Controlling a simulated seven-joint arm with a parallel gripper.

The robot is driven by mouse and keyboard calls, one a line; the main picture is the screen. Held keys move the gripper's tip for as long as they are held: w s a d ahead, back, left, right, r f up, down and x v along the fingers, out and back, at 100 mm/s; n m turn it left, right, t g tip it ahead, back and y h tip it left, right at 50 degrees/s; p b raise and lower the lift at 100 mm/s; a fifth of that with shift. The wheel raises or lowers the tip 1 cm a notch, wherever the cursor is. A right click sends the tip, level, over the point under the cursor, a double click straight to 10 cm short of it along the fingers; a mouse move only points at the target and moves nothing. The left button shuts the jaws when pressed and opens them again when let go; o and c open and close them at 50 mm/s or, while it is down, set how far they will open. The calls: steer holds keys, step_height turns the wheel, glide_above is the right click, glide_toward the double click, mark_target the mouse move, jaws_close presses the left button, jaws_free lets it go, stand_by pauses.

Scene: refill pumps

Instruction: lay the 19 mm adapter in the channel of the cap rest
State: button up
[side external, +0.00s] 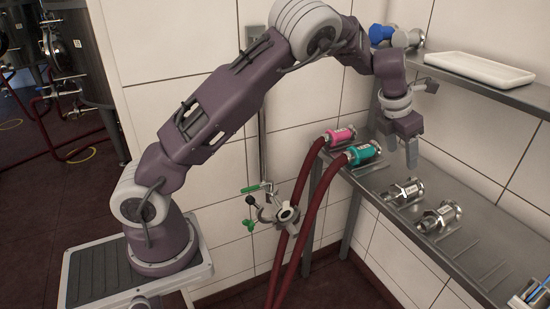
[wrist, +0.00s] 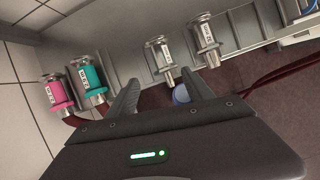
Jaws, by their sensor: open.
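Two bare-metal adapters with white labels lie on the lower steel shelf: a nearer-the-wall one (side external: 403,191) and a second one (side external: 439,217) to its right. They also show in the wrist view, as a left one (wrist: 160,58) and a right one (wrist: 206,42). The labels are too small to read, so I cannot tell which is 19 mm. I cannot make out the cap rest's channel for certain.
Pink (side external: 341,136) and teal (side external: 362,153) fittings on red hoses lie at the lower shelf's far end (wrist: 95,80). An upper shelf holds a white tray (side external: 480,69) and a blue-ended fitting (side external: 381,33). Thin ridges mark bare shelf (side external: 470,243). Another labelled item (side external: 533,293) sits bottom right.

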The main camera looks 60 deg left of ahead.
steer(key=s+d+r+m+h, duration=0.1)
steer(key=s+r+m, duration=0.4)
steer(key=s+m, duration=0.25)
steer(key=s+d+r+m, duration=0.2)
steer(key=s+r+m, duration=0.35)
steer(key=s, duration=0.35)
steer(key=s+d+r+m+h, duration=0.1)
steer(key=s+r+m, duration=0.4)
steer(key=s+m, duration=0.3)
steer(key=s+f+m+t+y, duration=0.1)
steer(key=s+f+m, duration=0.3)
steer(key=s+m, duration=0.9)
steer(key=s+a+y, duration=0.1)
steer(key=s, duration=0.3)
steer(key=shift+f, duration=0.15)
steer(key=shift+o, duration=0.4)
steer(key=shift+d, duration=0.1)
